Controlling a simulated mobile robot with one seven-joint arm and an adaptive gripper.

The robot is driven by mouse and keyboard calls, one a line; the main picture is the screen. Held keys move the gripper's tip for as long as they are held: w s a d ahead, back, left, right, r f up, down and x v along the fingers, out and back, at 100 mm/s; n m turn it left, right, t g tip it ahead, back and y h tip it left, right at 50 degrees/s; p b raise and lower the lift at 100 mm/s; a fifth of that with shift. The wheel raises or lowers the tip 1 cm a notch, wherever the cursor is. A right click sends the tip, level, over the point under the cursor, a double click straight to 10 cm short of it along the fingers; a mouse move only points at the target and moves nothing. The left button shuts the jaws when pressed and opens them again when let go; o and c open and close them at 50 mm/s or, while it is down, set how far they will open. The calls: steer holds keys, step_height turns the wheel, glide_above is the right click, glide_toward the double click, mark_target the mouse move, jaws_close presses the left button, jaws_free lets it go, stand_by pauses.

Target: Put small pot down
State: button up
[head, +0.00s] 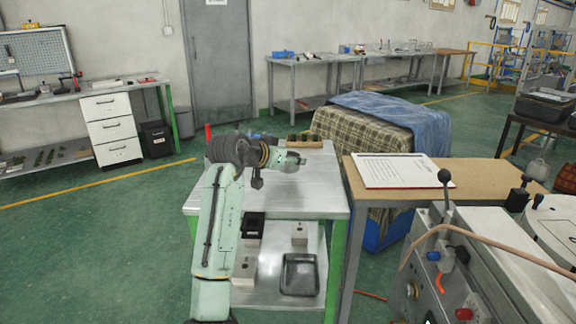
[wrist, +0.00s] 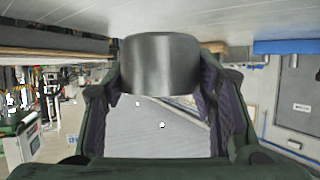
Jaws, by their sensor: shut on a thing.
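The small pot (wrist: 160,64) is a dark grey, smooth, shiny cylinder in the upper middle of the wrist view. My gripper (wrist: 161,82) is shut on it, with one dark finger pressed against each side. The wrist picture appears upside down, and a grey surface fills its upper edge near the pot. I cannot tell whether the pot touches that surface. In the head view my pale green arm reaches over the metal table (head: 318,202). The pot and the fingertips cannot be made out there.
A brown wooden item (head: 304,141) lies at the table's back edge. A wooden-topped table (head: 470,172) with a white paper (head: 400,170) adjoins on the right. Blocks and a black tray (head: 299,274) sit on the lower shelf. The tabletop's front right is clear.

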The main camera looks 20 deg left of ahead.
mark_target(288, 169)
steer(key=shift+s+f, duration=0.1)
steer(key=shift+f, duration=1.55)
steer(key=o, duration=1.3)
steer(key=shift+p, duration=0.3)
